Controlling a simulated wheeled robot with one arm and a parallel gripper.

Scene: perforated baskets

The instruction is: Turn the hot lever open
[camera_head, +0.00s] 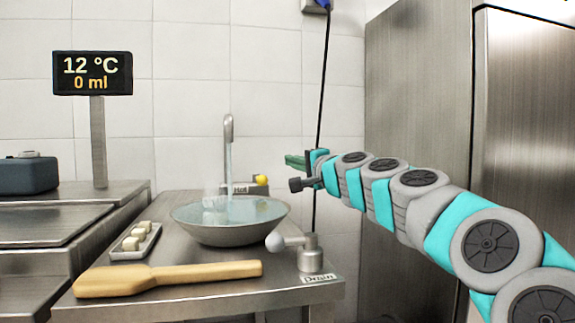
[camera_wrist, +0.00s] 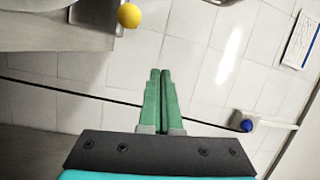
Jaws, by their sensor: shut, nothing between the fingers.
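The hot lever shows as a yellow ball knob (camera_head: 261,180) behind the basin, beside a label reading "Hot" (camera_head: 241,188). The yellow knob (camera_wrist: 128,15) is also at the top of the wrist view, left of my fingertips. My gripper (camera_head: 290,160) is to the right of the knob and slightly above it in the head view, apart from it. Its green fingers (camera_wrist: 160,73) are shut with nothing between them. A tap (camera_head: 229,128) runs a stream of water into a round basin (camera_head: 229,236). Most of the lever's body is hidden.
A display (camera_head: 92,73) reads 12 °C and 0 ml. A drain lever (camera_head: 310,258) stands front right of the basin. A wooden paddle (camera_head: 168,278) and a small tray (camera_head: 133,250) with pale cubes lie on the counter. A black cable (camera_head: 322,100) hangs behind my gripper.

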